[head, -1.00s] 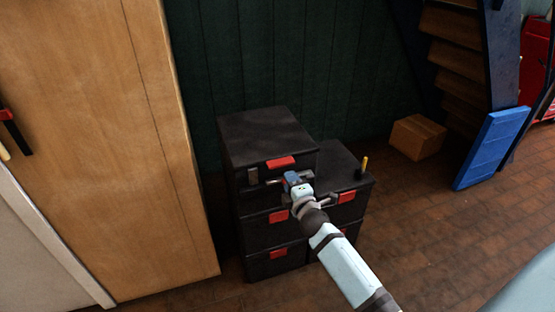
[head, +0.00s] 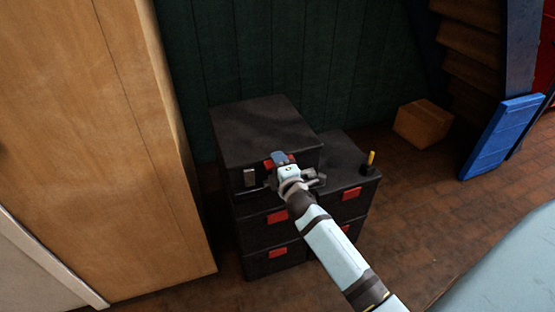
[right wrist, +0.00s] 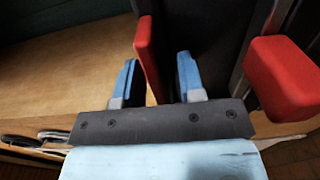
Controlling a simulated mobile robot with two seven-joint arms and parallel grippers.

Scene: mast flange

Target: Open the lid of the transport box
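The transport box appears to be the top black box (head: 235,155) of a stack in the head view. Its flat lid is down and looks closed. A red latch (head: 268,164) sits on its front, mostly hidden behind my right gripper (head: 281,158). In the right wrist view the two blue fingers of my right gripper (right wrist: 157,66) are apart. A red tab (right wrist: 147,58) stands between them, close to the left finger, with a gap to the right finger. I cannot tell whether the left finger touches it. My left gripper is not in view.
More black boxes with red latches (head: 278,253) stand below and beside the top box. A small yellow-topped item (head: 371,159) stands on the right one. A wooden cabinet (head: 150,150) is close on the left. A cardboard box (head: 422,123) and blue panel (head: 500,138) are at the right.

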